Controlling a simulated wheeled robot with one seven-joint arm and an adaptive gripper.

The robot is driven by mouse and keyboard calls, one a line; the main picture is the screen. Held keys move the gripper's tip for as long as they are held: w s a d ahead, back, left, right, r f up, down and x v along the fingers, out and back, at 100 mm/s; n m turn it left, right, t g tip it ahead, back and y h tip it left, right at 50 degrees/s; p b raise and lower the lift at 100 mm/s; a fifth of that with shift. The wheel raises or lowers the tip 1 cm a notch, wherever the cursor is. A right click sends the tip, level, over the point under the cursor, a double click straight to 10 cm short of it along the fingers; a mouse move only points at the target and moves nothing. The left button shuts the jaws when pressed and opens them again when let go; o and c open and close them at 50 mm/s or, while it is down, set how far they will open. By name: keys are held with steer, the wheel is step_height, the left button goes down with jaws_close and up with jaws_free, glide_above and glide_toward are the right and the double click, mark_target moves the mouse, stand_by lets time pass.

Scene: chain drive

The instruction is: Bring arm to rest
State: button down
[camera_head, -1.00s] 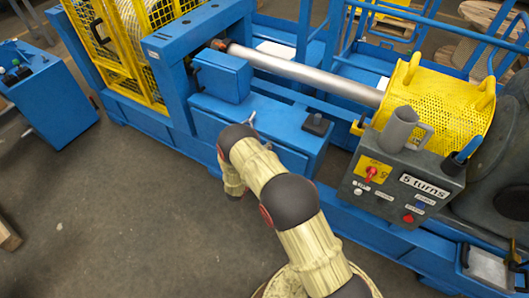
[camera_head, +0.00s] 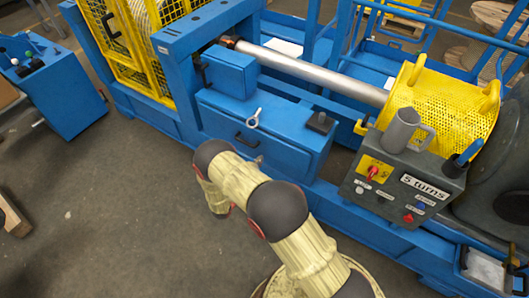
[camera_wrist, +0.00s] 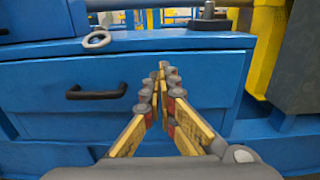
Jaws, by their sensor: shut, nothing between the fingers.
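My gripper (camera_wrist: 162,72) shows in the wrist view with its two fingers closed together and nothing between them. It points at the front of a blue drawer cabinet (camera_wrist: 60,120), which has a dark handle (camera_wrist: 97,92). The fingertips look apart from the cabinet, though the exact gap is hard to tell. In the head view my arm (camera_head: 255,195) reaches from the bottom edge toward the cabinet (camera_head: 225,122). The gripper itself is hidden there behind the arm.
A shaft (camera_head: 310,70) and yellow guard (camera_head: 440,105) are behind.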

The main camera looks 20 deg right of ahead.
steer(key=s+d+f+m+g, duration=0.25)
steer(key=s+f+g, duration=0.2)
steer(key=s, duration=0.55)
steer(key=s+r+m+g, duration=0.6)
steer(key=s+r+g, duration=0.1)
steer(key=s, duration=0.1)
steer(key=s+a+r+m+y, duration=0.3)
steer(key=s+r+m+y, duration=0.15)
steer(key=r, duration=0.45)
steer(key=s+a+r+m+y, duration=0.3)
steer(key=r+m+y, duration=0.15)
steer(key=r, duration=0.45)
steer(key=s+a+r+m+y, duration=0.3)
steer(key=s+r+m+y, duration=0.15)
steer(key=r, duration=0.45)
steer(key=s+r+m+t, duration=0.1)
steer(key=s+r+t, duration=0.1)
steer(key=r, duration=0.6)
steer(key=s+r+m+t+y, duration=0.1)
steer(key=r+t, duration=0.3)
steer(key=r, duration=0.4)
steer(key=shift+s+d+m, duration=0.45)
steer(key=shift+s+m, duration=0.15)
steer(key=shift+s, duration=0.25)
steer(key=shift+t, duration=0.25)
